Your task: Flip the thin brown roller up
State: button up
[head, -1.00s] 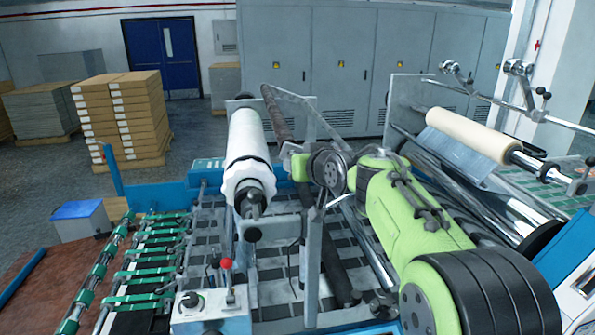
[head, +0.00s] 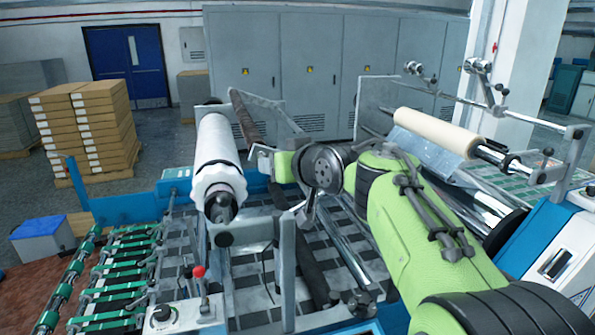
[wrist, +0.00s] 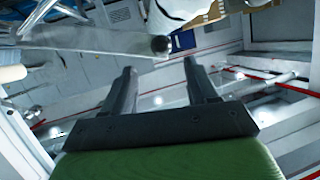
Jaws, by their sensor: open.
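The thin brown roller (head: 247,118) is a long dark bar in the head view. It slants from the upper left, just right of the thick white roll (head: 217,150), down toward the machine bed. My gripper (head: 254,158) is beside its upper part, to the right of the white roll; my arm hides part of the roller. In the wrist view my gripper (wrist: 160,66) has its two fingers spread with nothing between them. I cannot tell whether a finger touches the roller. I cannot make out the roller clearly in the wrist view.
A grey metal bar (wrist: 95,38) lies close beyond the fingers in the wrist view. A cream roll (head: 437,131) on a shaft is at the right. A control box with a red-topped lever (head: 198,272) stands in front. Grey cabinets (head: 320,70) stand behind.

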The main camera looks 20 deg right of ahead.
jog(key=b+v, duration=0.1)
jog(key=v, duration=0.8)
jog(key=shift+s, duration=0.35)
jog(key=s+f+g+h+b, duration=0.1)
jog(key=s+f+g, duration=0.3)
jog(key=s+f, duration=0.8)
jog(key=s+f+m+g+h+b, duration=0.1)
jog(key=s+f+g+b, duration=0.3)
jog(key=s+f, duration=0.9)
notch_tip(320, 180, down, 5)
jog(key=shift+a+r+h, duration=0.15)
jog(key=shift+a+h, duration=0.05)
jog(key=shift+h, duration=0.4)
